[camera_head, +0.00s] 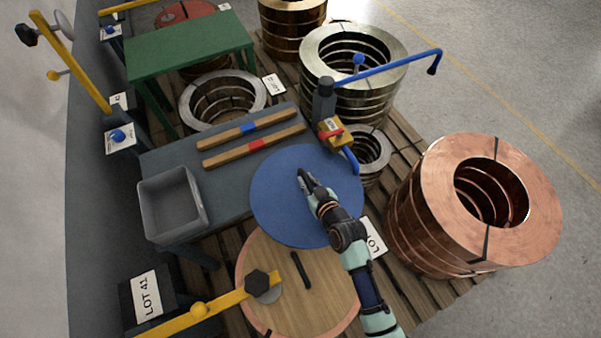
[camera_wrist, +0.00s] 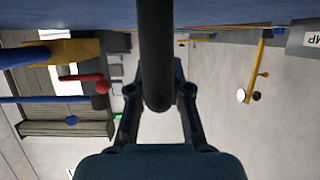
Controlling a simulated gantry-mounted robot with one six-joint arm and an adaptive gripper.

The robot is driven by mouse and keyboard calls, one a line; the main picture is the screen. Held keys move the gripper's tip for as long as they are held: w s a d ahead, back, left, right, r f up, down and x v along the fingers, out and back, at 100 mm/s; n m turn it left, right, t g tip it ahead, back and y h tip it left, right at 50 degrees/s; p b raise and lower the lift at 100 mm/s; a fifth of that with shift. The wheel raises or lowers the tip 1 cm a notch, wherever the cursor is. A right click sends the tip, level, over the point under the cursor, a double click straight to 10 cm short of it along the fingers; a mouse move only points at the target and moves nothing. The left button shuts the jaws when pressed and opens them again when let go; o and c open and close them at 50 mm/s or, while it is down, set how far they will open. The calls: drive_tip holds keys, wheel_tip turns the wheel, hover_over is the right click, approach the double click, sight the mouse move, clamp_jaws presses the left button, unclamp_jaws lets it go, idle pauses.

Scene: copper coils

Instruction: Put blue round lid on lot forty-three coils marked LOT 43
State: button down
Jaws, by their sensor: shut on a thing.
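The blue round lid (camera_head: 272,205) is a flat disc over the right end of the grey table, reaching past its edge. I cannot tell whether it touches the table. My gripper (camera_head: 306,180) is shut on the lid's dark bar handle near its middle. In the wrist view the gripper's fingers (camera_wrist: 157,92) close on the dark handle (camera_wrist: 156,45), and the lid's blue face (camera_wrist: 225,14) fills the top. No label reading LOT 43 is legible. A card reading LOT (camera_head: 376,236), its number hidden, lies between my arm and the large copper coils (camera_head: 440,185).
A wooden round lid (camera_head: 265,255) lies below the blue one, under a yellow arm (camera_head: 215,300) near a LOT 41 sign (camera_head: 146,296). A grey bin (camera_head: 150,213) and two wooden bars (camera_head: 255,137) are on the table. A blue-armed post (camera_head: 325,103) stands close behind the lid.

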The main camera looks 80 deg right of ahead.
sight(301, 174)
drive_tip(key=w+d+b, duration=0.1)
drive_tip(key=w+d, duration=0.2)
drive_tip(key=shift+d, duration=0.15)
drive_tip(key=shift+w+d+f+b, duration=0.15)
drive_tip(key=shift+f+b, duration=0.2)
drive_tip(key=shift+f, duration=0.25)
drive_tip(key=shift+s+a+f, duration=0.15)
drive_tip(key=shift+s+a, duration=0.15)
drive_tip(key=shift+w+d, duration=0.15)
drive_tip(key=shift+f, duration=0.15)
drive_tip(key=c, duration=1.1)
unclamp_jaws()
